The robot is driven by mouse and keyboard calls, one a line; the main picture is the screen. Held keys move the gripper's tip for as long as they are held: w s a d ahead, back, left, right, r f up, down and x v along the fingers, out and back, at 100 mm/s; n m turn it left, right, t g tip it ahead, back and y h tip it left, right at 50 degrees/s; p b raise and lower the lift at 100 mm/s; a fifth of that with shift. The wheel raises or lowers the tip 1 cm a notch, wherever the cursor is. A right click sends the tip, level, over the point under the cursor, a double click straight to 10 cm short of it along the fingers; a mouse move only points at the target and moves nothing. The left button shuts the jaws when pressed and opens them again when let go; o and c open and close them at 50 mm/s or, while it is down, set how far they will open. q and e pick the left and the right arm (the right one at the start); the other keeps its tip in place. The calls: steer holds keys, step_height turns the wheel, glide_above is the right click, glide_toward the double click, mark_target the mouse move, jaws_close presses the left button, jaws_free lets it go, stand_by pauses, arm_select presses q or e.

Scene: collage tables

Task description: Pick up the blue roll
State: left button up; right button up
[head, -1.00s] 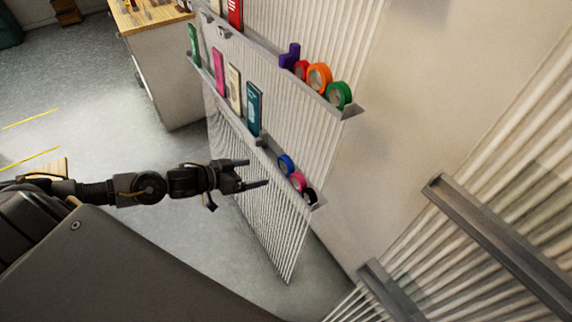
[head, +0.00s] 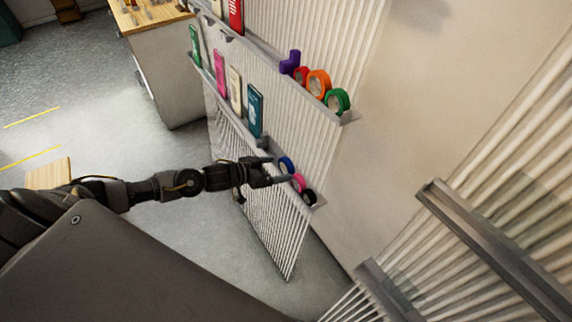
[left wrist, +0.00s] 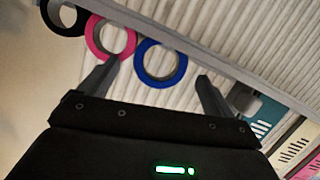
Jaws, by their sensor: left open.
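The blue roll (head: 286,164) stands on the lower shelf of the ribbed wall panel, left of a pink roll (head: 298,181). In the left wrist view the blue roll (left wrist: 161,63) is a ring seen between the two fingers, near their tips. My left gripper (head: 277,170) is open and reaches to the lower shelf, with its fingers on either side of the blue roll. In the left wrist view my left gripper (left wrist: 152,80) holds nothing, and one finger overlaps the lower edge of the pink roll (left wrist: 110,36). I cannot tell whether the fingers touch anything. My right gripper is not in view.
A black roll (head: 309,196) stands beyond the pink one. A teal box (head: 255,110) and other boxes stand further left on the lower shelf. The upper shelf holds purple, red, orange and green (head: 338,101) rolls. A grey rail (head: 500,250) is at the right.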

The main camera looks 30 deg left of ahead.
arm_select(q)
steer(key=shift+x, duration=1)
steer(key=shift+s, duration=0.1)
steer(key=shift+d, duration=0.15)
steer(key=c, duration=1.7)
